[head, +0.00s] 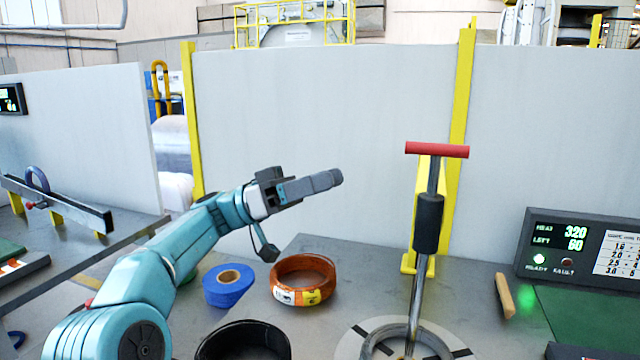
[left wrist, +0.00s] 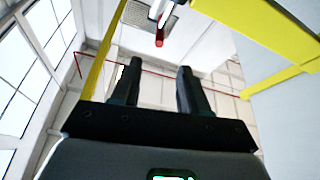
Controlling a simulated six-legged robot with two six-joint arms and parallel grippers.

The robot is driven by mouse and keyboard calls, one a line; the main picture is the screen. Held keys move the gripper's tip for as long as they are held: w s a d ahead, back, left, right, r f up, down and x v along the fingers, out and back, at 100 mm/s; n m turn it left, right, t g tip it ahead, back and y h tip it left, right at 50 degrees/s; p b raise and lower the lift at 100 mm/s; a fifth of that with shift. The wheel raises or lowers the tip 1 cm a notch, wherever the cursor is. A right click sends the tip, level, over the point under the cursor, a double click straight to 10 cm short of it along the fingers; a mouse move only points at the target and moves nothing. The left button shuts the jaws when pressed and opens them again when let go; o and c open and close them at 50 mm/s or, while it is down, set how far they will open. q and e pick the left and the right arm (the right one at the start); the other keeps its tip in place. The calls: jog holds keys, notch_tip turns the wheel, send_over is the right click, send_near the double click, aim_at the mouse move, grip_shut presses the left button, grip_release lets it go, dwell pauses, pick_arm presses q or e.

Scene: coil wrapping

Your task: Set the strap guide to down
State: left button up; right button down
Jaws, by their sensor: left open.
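A lever-like post, which may be the strap guide, has a red crossbar handle (head: 437,150) at its top. A black sleeve (head: 428,223) sits on its metal rod, and the rod runs down, slightly tilted, to a grey ring (head: 405,340) at the front. My left gripper (head: 332,179) is raised left of the red handle, a little lower in the picture, and apart from it. In the left wrist view its two dark fingers (left wrist: 157,85) stand apart with nothing between them. A small red piece (left wrist: 159,40) shows beyond them, perhaps the handle. My right gripper is out of view.
A blue tape roll (head: 228,287), an orange coil (head: 303,280) and a black ring (head: 243,342) lie on the grey table below my left arm. A yellow post (head: 462,90) and pale panels stand behind. A display box (head: 575,250) is at the right.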

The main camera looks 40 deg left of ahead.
pick_arm(q)
jog(key=n+g+y+p, duration=0.35)
jog(key=n+p, duration=1.85)
jog(key=n, duration=0.8)
send_near(433, 149)
jog(key=shift+t, duration=0.25)
jog(key=x, duration=0.3)
jog(key=p+x, duration=0.1)
jog(key=x, duration=0.6)
jog(key=shift+w+f, duration=0.15)
jog(key=shift+w, duration=0.1)
